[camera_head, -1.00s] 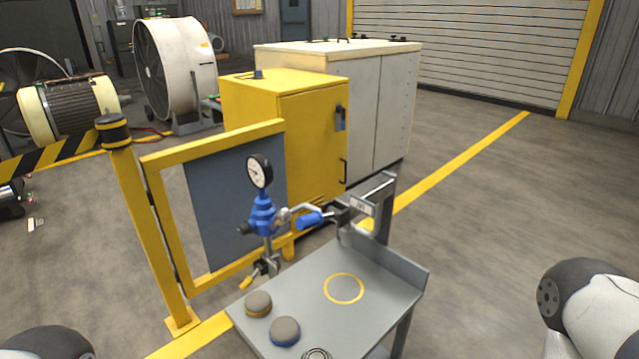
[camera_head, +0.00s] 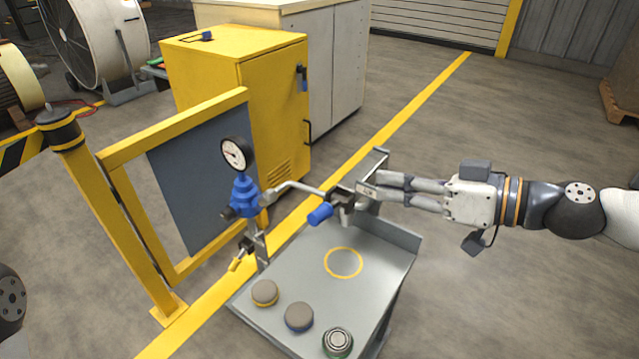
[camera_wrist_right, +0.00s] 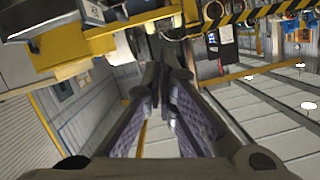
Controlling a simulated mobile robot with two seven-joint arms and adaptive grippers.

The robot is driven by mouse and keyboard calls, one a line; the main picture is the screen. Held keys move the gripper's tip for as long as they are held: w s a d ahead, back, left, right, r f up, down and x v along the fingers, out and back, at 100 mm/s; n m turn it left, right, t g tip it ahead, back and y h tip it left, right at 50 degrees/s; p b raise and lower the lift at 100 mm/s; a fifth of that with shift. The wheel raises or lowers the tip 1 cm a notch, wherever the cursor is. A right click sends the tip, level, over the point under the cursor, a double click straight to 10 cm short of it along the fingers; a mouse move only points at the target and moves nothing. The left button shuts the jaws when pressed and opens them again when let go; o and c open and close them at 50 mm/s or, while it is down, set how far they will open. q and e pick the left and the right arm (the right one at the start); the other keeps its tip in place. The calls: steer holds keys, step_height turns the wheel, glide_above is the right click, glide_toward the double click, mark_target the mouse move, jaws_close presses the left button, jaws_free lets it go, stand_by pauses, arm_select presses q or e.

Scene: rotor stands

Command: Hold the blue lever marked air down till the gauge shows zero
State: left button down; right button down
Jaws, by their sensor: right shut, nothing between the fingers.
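The blue lever (camera_head: 320,213) sticks out to the left of a dark valve (camera_head: 343,195) at the back of a grey stand. A bent silver pipe joins the valve to a blue regulator (camera_head: 245,195). The round white gauge (camera_head: 235,153) sits on top of the regulator; its needle is too small to read. My right gripper (camera_head: 378,187) reaches in from the right, shut and empty, with its tips at the stand's upright, right of the valve and lever. I cannot tell if it touches the upright. Its shut fingers also show in the right wrist view (camera_wrist_right: 166,95). My left gripper is out of view.
The grey stand top (camera_head: 300,262) bears a yellow ring and several round knobs along its front, one with a green base (camera_head: 337,341). A yellow frame (camera_head: 190,270) and post (camera_head: 100,200) stand left. A yellow cabinet (camera_head: 270,110) stands behind.

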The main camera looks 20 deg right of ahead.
mark_target(328, 208)
steer(key=shift+d+r, duration=0.2)
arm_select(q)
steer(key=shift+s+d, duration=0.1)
